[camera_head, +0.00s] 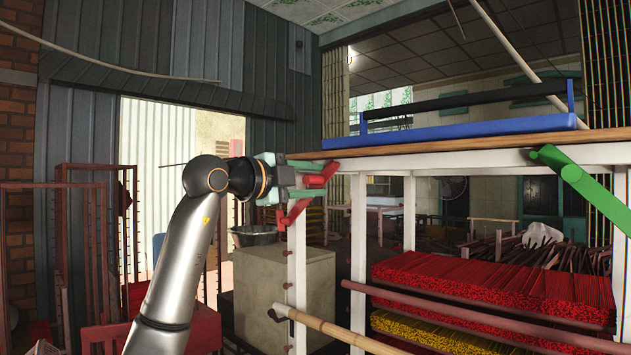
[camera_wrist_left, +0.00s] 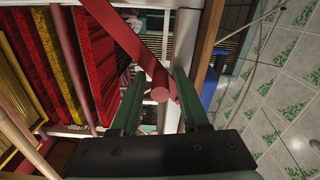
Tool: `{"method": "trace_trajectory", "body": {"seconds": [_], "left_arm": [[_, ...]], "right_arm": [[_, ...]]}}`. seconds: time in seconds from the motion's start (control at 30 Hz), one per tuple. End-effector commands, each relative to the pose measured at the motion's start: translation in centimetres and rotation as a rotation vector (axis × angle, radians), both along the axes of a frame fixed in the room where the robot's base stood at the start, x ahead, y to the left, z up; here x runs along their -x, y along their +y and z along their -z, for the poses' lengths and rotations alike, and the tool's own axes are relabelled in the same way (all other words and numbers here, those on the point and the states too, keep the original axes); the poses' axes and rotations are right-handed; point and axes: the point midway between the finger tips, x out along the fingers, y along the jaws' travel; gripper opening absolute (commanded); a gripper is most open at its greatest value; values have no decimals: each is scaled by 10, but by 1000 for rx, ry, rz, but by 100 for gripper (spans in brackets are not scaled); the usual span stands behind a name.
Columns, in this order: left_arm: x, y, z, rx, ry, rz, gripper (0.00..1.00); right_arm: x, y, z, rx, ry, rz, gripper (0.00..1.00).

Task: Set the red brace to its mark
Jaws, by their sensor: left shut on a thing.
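The red brace (camera_head: 297,211) is a flat red bar at the left end of the white-framed rack (camera_head: 357,240), just under the wooden top. It slants down to the left in the head view. My left gripper (camera_head: 312,180) is shut on the brace near its upper end. In the left wrist view the brace (camera_wrist_left: 128,38) runs diagonally past my green fingers (camera_wrist_left: 155,95), with a round pinkish-red knob (camera_wrist_left: 160,95) between them. The fingers hide part of the brace; I cannot tell whether it touches the frame. No mark can be made out. My right gripper is not in view.
A green brace (camera_head: 590,190) slants at the rack's right end. A blue tray-like piece (camera_head: 460,130) lies on the wooden top (camera_head: 480,137). Bundles of red sticks (camera_head: 490,280) fill the shelf below. A bamboo pole (camera_head: 330,328) juts out front. A grey box (camera_head: 270,290) stands left.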

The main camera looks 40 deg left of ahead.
Motion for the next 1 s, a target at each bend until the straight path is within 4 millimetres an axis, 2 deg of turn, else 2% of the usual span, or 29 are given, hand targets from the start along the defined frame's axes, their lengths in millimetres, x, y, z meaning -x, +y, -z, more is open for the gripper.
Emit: {"method": "trace_trajectory", "body": {"seconds": [0.03, 0.43, 0.47, 0.53, 0.83, 1.0], "left_arm": [[3, 3, -7, -5, -19, -9, 0], [3, 4, -7, 0, -19, -10, 0], [3, 4, -7, 0, -19, -10, 47], [2, 4, -6, 0, -17, -9, 55], [4, 3, -3, 4, -9, -5, 55], [26, 4, -1, 1, -11, -6, 55]], "right_arm": [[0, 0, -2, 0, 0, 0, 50], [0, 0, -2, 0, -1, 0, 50], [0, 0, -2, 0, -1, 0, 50], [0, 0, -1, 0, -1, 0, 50], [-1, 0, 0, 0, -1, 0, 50], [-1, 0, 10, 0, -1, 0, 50]]}}
